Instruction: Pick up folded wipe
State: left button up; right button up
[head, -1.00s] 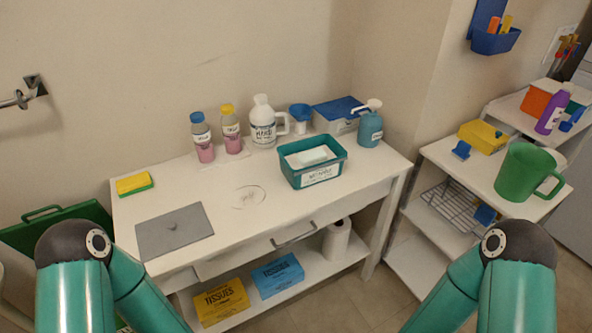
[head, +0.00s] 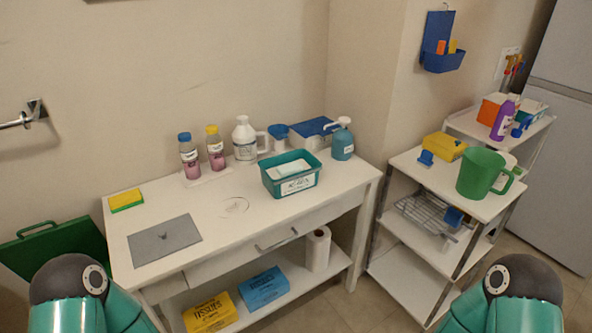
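A stack of white folded wipes (head: 293,168) lies inside a teal open bin (head: 290,186) with a white label, on the right half of the white table. Only the top of the wipes shows above the rim. Teal arm links of mine show at the bottom left and bottom right corners. Neither gripper shows in the head view, so their state is hidden.
On the white table (head: 185,210) are a grey mat (head: 165,240), a yellow-green sponge (head: 126,200), bottles with pink liquid (head: 189,160), a white jug (head: 245,142) and a teal pump bottle (head: 342,140). A white shelf cart (head: 425,192) stands right, holding a green pitcher (head: 480,173).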

aim_at(292, 168)
jog(key=i, duration=0.9)
jog(key=u, duration=0.05)
